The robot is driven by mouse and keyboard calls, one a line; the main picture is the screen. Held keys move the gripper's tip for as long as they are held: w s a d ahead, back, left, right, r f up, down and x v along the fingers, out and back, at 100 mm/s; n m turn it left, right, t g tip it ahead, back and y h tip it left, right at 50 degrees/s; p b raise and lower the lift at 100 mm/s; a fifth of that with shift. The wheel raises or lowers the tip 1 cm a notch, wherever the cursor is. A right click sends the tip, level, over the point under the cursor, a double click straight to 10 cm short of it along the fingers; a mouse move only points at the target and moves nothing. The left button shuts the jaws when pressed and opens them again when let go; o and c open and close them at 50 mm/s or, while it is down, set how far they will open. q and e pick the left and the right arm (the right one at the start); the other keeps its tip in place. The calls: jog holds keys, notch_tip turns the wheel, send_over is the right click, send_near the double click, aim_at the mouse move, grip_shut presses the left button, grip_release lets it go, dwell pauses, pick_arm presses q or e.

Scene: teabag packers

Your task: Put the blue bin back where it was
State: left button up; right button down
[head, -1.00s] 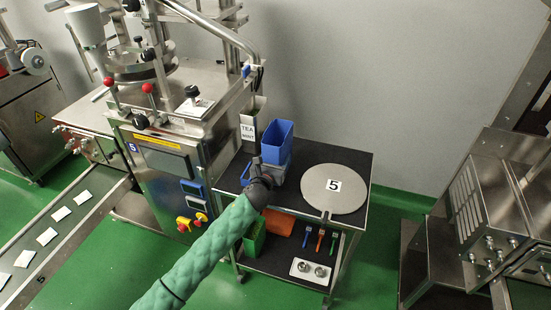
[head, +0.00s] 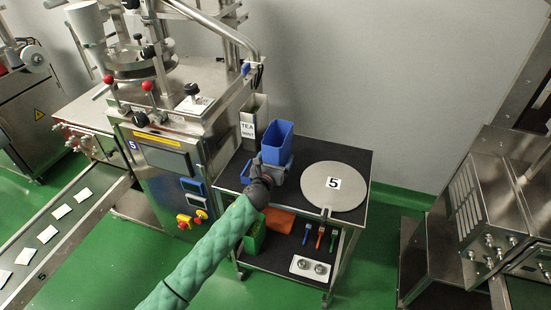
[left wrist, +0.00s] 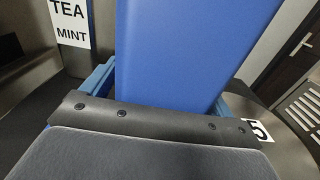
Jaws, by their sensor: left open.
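In the left wrist view the tall blue bin wall (left wrist: 190,50) fills the middle, just beyond the grey gripper body. Lighter blue edges show on both sides of it; I cannot tell what they belong to. The fingertips are hidden. My right gripper is not in view.
A round metal plate marked 5 (head: 333,187) lies to the right of the bin. The packing machine (head: 160,160) stands close on the left, and a wall is behind. The lower shelf holds a green bin (head: 255,235), an orange item (head: 279,222) and several small tools.

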pick_arm(q)
jog(key=shift+r, duration=0.2)
jog(key=shift+s+a+f, duration=0.15)
jog(key=shift+s+f, duration=0.1)
jog(key=shift+s, duration=0.15)
jog(key=b+v, duration=0.3)
jog(key=v, duration=0.7)
jog(key=shift+r, duration=0.1)
jog(key=shift+s+a+r, duration=0.15)
jog(key=shift+s, duration=0.45)
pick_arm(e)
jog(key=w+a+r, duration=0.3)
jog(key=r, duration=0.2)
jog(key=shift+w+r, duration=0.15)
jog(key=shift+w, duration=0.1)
